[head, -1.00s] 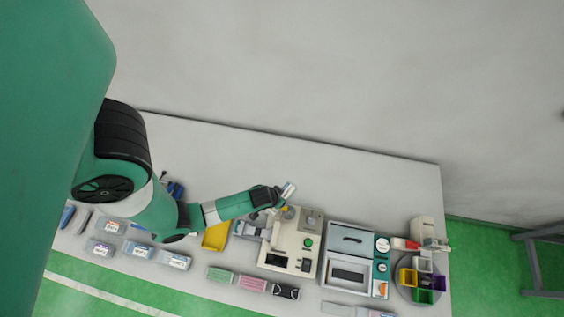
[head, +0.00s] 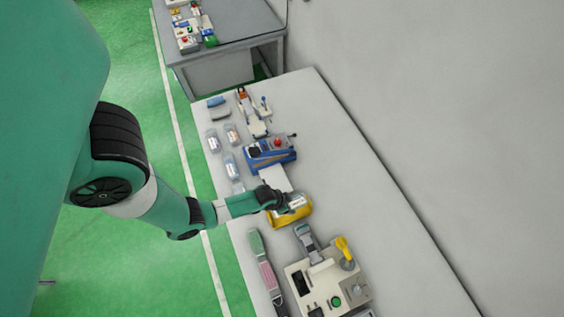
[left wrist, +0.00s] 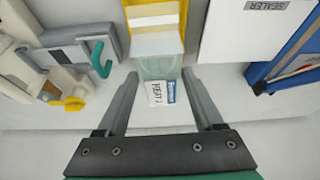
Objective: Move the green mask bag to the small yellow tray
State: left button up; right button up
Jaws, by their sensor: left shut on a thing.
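My left gripper (head: 284,202) is shut on a small, pale, see-through bag (head: 298,203) with a white label. In the left wrist view the bag (left wrist: 157,68) looks faintly green and sits between the two fingers (left wrist: 160,73). The small yellow tray (head: 297,220) is just below the bag in the head view, and the bag covers part of it. The tray (left wrist: 125,28) lies past the fingertips in the left wrist view. I cannot tell whether the bag touches the tray. My right gripper is not in view.
A blue machine (head: 272,158) with a white plate (head: 274,178) stands beside the tray. A beige machine (head: 325,285) with a yellow part (head: 345,253) is on the other side. Green and pink mask stacks (head: 266,274) lie near the table edge. The table towards the wall is clear.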

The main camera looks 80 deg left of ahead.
pick_arm(q)
jog(key=shift+w+f, duration=0.15)
jog(key=shift+f, duration=0.05)
notch_tip(320, 180, down, 6)
jog(key=b, duration=0.5)
jog(key=shift+r+b, duration=0.1)
jog(key=shift+b, duration=0.25)
jog(key=shift+f+b, duration=0.55)
jog(key=shift+f, duration=0.05)
jog(key=shift+f, duration=0.15)
dwell(0.3)
jog(key=o, duration=1.3)
jog(key=shift+o, duration=0.2)
jog(key=shift+r+p, duration=0.95)
jog(key=shift+r, duration=0.1)
